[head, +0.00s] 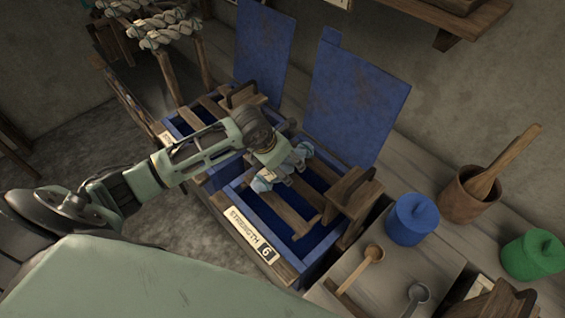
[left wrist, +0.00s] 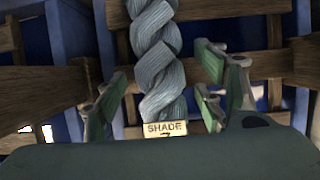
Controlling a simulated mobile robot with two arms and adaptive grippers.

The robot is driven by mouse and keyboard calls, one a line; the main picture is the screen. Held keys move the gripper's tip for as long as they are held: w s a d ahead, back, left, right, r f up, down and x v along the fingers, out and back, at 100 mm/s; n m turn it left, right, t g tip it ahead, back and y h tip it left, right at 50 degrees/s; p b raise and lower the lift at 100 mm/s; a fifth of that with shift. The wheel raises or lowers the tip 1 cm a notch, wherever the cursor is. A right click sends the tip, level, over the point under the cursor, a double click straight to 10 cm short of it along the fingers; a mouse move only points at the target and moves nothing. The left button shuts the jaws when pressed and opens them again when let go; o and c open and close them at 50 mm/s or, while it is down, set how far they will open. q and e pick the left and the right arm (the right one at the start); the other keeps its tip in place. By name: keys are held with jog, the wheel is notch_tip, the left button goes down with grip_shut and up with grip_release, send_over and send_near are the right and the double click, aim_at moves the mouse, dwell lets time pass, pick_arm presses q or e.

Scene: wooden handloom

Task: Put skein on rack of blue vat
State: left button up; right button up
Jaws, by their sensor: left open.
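A twisted grey-blue skein (left wrist: 158,60) runs between the parted fingers of my left gripper (left wrist: 165,95) in the left wrist view. Its two ends show on either side of that gripper (head: 283,170) in the head view, one of them pale blue (head: 262,181). The skein appears to lie on the wooden rack (head: 290,212) over the blue vat (head: 235,197); exact contact is hidden by the gripper. My left gripper is open, low over the rack. My right gripper is not in view.
A sign reading STRENGTH 6 (head: 250,234) is on the vat's front. A second blue vat stands behind left. Blue lids (head: 352,100) stand upright behind. A blue jar (head: 412,219), green jar (head: 532,255) and mortar (head: 468,198) are at right. Pale skeins (head: 160,25) hang at upper left.

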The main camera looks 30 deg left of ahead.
pick_arm(q)
jog(key=shift+r, duration=0.2)
jog(key=shift+a+r, duration=0.1)
jog(key=shift+r, duration=0.15)
jog(key=b+v, duration=0.1)
jog(key=v, duration=1)
jog(key=shift+s, duration=0.25)
